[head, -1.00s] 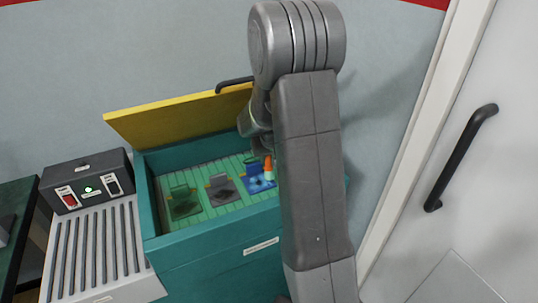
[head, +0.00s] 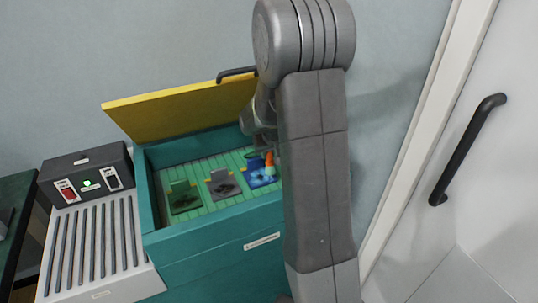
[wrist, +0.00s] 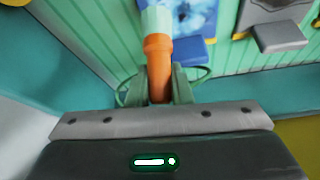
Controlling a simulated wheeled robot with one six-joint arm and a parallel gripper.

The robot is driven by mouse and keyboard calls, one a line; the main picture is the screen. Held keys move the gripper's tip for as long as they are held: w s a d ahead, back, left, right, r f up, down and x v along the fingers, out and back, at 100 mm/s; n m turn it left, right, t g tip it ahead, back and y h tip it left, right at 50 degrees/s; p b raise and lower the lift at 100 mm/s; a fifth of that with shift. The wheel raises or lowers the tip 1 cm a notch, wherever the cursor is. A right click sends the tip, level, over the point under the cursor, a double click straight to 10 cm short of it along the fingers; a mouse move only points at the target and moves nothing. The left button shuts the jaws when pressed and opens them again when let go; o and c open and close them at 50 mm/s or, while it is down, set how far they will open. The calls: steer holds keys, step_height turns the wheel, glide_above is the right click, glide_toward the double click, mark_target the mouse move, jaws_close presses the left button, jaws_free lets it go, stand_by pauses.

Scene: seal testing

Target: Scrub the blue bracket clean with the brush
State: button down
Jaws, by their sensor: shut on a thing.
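My gripper (wrist: 158,88) is shut on the orange handle of the brush (wrist: 158,50) in the wrist view. The brush's pale green head end reaches to the blue bracket (wrist: 190,18), which has pale and dark patches on its plate. I cannot tell whether the brush touches it. In the head view the blue bracket (head: 257,177) is the rightmost of three brackets inside the teal box, with the orange brush handle (head: 269,159) over it. My arm hides its right part, and my fingertips are not clear there.
The teal box (head: 215,237) has its yellow lid (head: 180,108) raised at the back. A green bracket (head: 184,197) and a grey bracket (head: 222,184) stand left of the blue one. A slatted grey unit (head: 98,250) is at the left, a door handle (head: 468,150) at the right.

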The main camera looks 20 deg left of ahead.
steer(key=shift+f+t+y+b, duration=0.1)
steer(key=shift+t+y+b, duration=0.8)
steer(key=shift+b, duration=2.95)
steer(key=shift+f+b, duration=1.05)
steer(key=shift+b, duration=0.25)
